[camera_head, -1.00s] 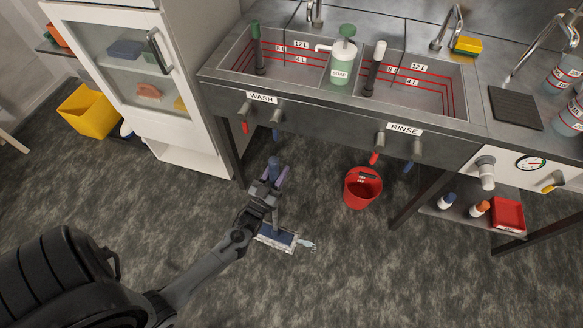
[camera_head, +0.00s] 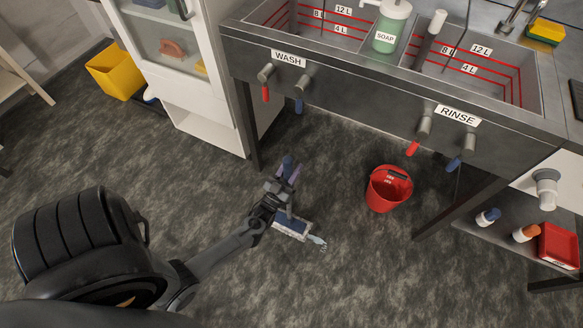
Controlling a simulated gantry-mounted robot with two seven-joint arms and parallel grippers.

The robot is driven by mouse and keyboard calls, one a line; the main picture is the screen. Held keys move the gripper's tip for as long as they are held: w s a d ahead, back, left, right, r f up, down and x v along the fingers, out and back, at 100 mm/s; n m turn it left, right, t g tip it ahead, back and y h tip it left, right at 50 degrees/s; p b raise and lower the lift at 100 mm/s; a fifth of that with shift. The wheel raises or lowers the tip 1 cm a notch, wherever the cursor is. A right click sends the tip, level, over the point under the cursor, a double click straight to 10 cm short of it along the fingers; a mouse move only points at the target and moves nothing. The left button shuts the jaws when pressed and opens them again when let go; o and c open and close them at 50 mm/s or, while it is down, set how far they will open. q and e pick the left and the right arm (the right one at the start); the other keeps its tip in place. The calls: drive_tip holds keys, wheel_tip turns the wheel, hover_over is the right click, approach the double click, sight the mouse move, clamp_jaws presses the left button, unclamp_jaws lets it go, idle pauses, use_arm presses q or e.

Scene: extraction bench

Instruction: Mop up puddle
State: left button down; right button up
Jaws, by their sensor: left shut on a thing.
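My left gripper (camera_head: 288,177) is shut on the mop's upright handle (camera_head: 288,161), low over the floor in front of the sink bench. The mop head (camera_head: 291,228), a dark blue flat plate with a pale fringe, is down at the floor below the gripper. A small pale blue patch (camera_head: 318,241), which looks like the puddle, shows at the head's right end. The arm and gripper hide part of the handle and head. My right gripper is out of view.
A red bucket (camera_head: 381,198) stands on the floor right of the mop. The sink bench (camera_head: 350,103) and its right-hand lower shelf (camera_head: 490,240) lie beyond. A white cabinet (camera_head: 203,124) and a yellow bin (camera_head: 113,71) are at the left. The grey floor in front is clear.

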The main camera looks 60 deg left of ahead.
use_arm(q)
drive_tip(key=shift+r, duration=0.1)
idle(0.3)
drive_tip(key=shift+f+b, duration=1.95)
drive_tip(key=shift+f, duration=0.35)
drive_tip(key=shift+f, duration=0.15)
drive_tip(key=shift+f+b, duration=0.6)
drive_tip(key=shift+b, duration=0.05)
drive_tip(key=shift+w+d, duration=0.1)
